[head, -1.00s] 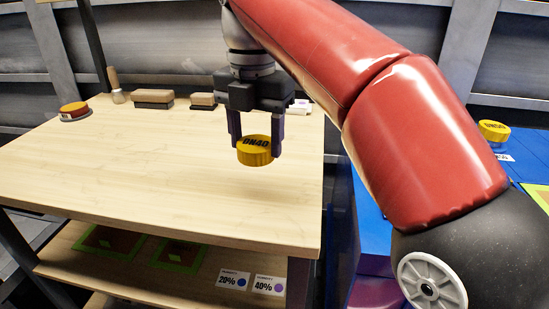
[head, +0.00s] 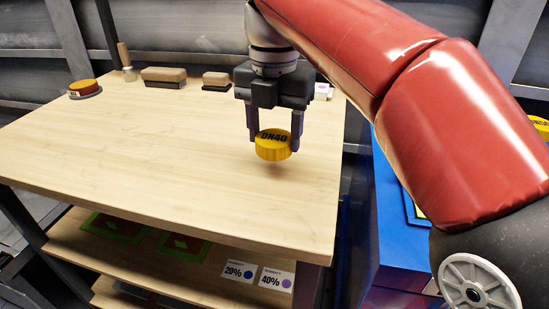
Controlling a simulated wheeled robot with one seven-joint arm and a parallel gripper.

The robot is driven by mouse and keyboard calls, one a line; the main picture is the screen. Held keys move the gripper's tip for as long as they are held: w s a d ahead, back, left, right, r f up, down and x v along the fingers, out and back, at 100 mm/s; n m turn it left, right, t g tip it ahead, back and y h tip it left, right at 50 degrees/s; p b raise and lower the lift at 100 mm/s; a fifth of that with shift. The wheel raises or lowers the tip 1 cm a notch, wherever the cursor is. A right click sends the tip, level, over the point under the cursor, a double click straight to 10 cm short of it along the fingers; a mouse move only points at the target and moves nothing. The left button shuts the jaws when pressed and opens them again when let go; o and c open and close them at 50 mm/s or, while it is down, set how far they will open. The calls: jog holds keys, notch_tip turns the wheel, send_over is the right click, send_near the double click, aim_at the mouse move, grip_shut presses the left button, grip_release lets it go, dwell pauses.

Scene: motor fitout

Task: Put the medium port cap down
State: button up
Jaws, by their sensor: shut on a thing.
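The medium port cap (head: 272,149) is a yellow round cap marked DN40. My gripper (head: 273,140) points down and is shut on it, with one finger on each side. The cap is held level just above the wooden tabletop (head: 150,160), toward its right side, with a faint shadow beneath. Whether its underside touches the wood is hard to tell, but it looks slightly apart.
A red and yellow round piece (head: 84,88), a brush (head: 126,62) and two brown-topped blocks (head: 164,77) (head: 216,81) stand along the table's back. Humidity cards (head: 257,274) are on the lower shelf. Another yellow cap (head: 540,127) is at the blue unit (head: 398,225) on the right. The table's middle and front are clear.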

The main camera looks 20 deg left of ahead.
aim_at(274, 137)
jog(key=shift+f, duration=2.05)
jog(key=shift+f, duration=0.2)
jog(key=o, duration=0.9)
jog(key=shift+o, duration=0.2)
jog(key=shift+f+b, duration=0.15)
jog(key=shift+b, duration=0.45)
